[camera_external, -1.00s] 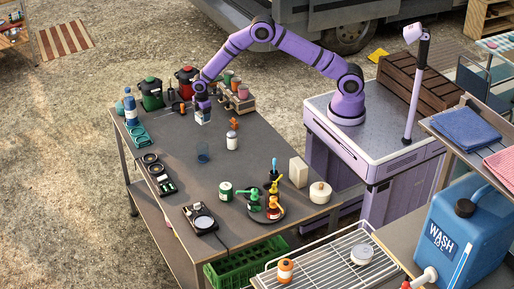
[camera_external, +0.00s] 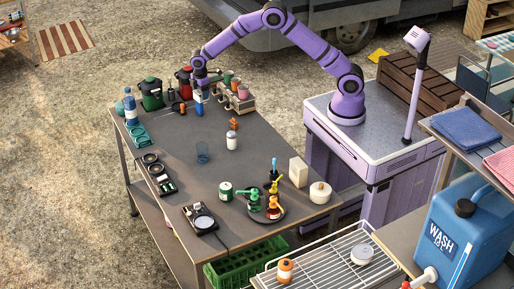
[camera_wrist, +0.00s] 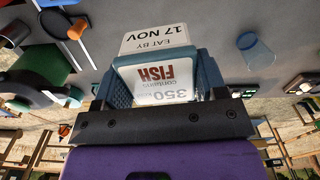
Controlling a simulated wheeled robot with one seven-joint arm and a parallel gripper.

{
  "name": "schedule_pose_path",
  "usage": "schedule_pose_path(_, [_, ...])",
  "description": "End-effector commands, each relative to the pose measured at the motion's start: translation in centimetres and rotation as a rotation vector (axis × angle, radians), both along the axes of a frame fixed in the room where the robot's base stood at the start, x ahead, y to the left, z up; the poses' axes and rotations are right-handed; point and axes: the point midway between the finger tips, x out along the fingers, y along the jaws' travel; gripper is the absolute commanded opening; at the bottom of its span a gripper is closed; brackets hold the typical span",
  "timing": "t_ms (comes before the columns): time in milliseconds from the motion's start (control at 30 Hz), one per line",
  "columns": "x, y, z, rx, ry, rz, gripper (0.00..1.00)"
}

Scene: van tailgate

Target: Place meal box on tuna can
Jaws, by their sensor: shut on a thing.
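My gripper (camera_external: 202,84) is over the far end of the grey table, shut on the meal box. In the wrist view the meal box (camera_wrist: 165,78) is pale with printed labels, reading "FISH", "350" and "EAT BY 17 NOV". It sits between the two ribbed blue-grey fingers (camera_wrist: 163,85). In the outside view the box is a small pale patch below my gripper. A small blue thing (camera_external: 199,110) shows just under it; I cannot tell whether they touch. I cannot make out which thing is the tuna can.
Green (camera_external: 151,95) and red (camera_external: 184,80) canisters stand left of my gripper. A wooden rack with cups (camera_external: 238,102) is close on its right. A clear blue cup (camera_external: 203,153) and a white jar (camera_external: 232,142) stand nearer the camera. The table's middle has bare room.

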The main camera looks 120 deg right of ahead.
Motion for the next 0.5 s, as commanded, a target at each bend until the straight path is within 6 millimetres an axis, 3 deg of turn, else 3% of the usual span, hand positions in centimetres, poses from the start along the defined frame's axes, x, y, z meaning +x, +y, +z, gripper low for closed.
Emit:
schedule_pose_path(100, [0.2,0.3,1.9,0.000,-0.001,0.005,0.38])
schedule_pose_path(267, [1.8,3.2,1.7,0.001,0.000,0.045,0.38])
schedule_pose_path(367, [2.9,5.3,1.7,0.000,0.000,0.075,0.38])
schedule_pose_path(500, [4.9,9.6,1.7,0.000,-0.001,0.133,0.38])
